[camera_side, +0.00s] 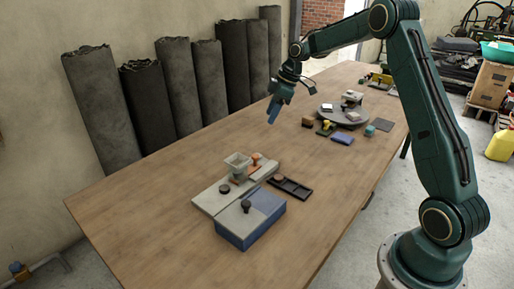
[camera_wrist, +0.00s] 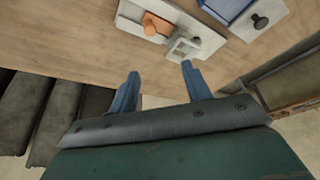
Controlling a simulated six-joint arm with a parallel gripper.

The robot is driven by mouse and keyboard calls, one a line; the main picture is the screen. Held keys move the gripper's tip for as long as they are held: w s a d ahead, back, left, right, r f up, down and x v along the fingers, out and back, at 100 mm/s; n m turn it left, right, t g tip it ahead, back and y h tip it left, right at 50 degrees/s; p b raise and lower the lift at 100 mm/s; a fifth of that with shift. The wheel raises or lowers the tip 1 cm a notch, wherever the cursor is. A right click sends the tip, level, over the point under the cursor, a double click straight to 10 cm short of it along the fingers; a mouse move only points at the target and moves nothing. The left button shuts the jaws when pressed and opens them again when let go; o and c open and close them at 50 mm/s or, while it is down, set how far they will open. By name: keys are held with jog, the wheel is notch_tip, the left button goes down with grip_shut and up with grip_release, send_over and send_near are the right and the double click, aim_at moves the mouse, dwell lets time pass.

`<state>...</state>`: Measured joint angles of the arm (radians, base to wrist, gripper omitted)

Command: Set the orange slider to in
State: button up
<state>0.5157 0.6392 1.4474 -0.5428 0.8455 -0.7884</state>
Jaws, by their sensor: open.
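The orange slider (camera_side: 257,160) sits on a grey panel (camera_side: 209,203) on the near part of the table, beside a small pale open-topped box (camera_side: 238,162). In the wrist view the orange slider (camera_wrist: 156,24) shows near the top, on the pale panel (camera_wrist: 131,11), with the pale box (camera_wrist: 184,48) just right of it. I cannot tell the slider's setting. My gripper (camera_side: 272,115) is in the air above the table, beyond the panel and apart from it. In the wrist view its two blue fingers (camera_wrist: 160,73) are spread, with nothing between them.
A blue box (camera_side: 250,232) with a dark knob stands in front of the panel. A black tray (camera_side: 290,188) lies to its right. A round grey turntable (camera_side: 343,115) with small objects stands farther back. Dark sheet rolls (camera_side: 101,105) lean on the wall. The table's left part is clear.

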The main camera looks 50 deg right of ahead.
aim_at(256, 155)
jog(key=shift+n+y, duration=0.3)
jog(key=shift+n, duration=0.1)
jog(key=f, duration=0.1)
jog(key=d+f, duration=0.1)
jog(key=w+d+f, duration=0.1)
jog(key=f, duration=0.1)
jog(key=shift+w+d, duration=0.1)
jog(key=shift+d, duration=0.05)
jog(key=shift+f, duration=0.1)
jog(key=x, duration=1.3)
jog(key=shift+w+f, duration=0.1)
jog(key=shift+f, duration=0.25)
jog(key=shift+c, duration=0.5)
